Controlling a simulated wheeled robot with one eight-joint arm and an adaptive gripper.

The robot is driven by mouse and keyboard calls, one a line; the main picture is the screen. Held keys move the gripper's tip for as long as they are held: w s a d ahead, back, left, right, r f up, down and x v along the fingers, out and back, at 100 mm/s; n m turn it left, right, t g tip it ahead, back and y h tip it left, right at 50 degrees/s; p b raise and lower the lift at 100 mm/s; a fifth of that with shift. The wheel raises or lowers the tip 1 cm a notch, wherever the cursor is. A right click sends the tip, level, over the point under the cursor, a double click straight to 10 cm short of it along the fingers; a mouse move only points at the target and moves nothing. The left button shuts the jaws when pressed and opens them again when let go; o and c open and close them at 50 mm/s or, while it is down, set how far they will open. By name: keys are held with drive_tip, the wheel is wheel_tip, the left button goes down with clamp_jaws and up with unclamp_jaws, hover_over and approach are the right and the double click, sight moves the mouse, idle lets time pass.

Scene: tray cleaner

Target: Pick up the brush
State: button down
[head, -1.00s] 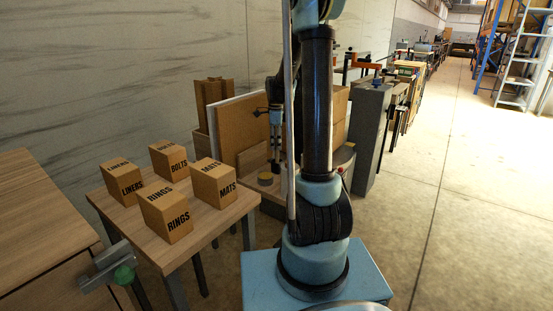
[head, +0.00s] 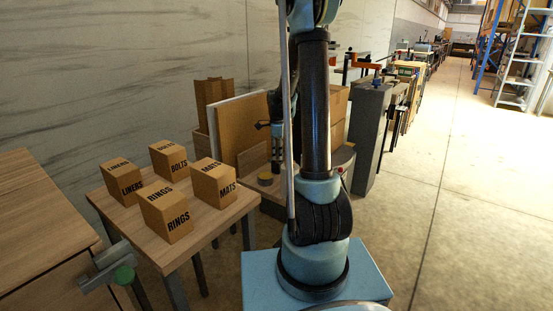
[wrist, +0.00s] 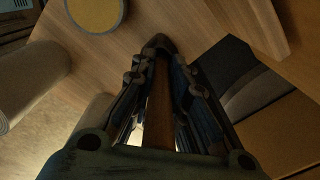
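My gripper (wrist: 158,48) points down over a wooden table in the wrist view. Its dark fingers run close together and converge at their tips. A narrow brown strip (wrist: 160,105) shows between them; it looks like a wooden handle, possibly the brush's, but I cannot tell for sure. No bristles are clearly visible. In the head view my gripper (head: 278,168) is small and dark, low by the far wooden table, partly hidden by my arm. A round yellow-topped object (head: 265,179) stands just left of it; it also shows in the wrist view (wrist: 95,12).
A nearer table (head: 207,215) holds several labelled cardboard boxes, including a RINGS box (head: 166,216). A brown panel (head: 238,132) stands behind my gripper. A grey cabinet (head: 369,135) is to the right. The floor (head: 450,210) at right is clear.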

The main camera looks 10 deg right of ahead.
idle(0.4)
wheel_tip(320, 180, up, 18)
idle(0.6)
idle(1.7)
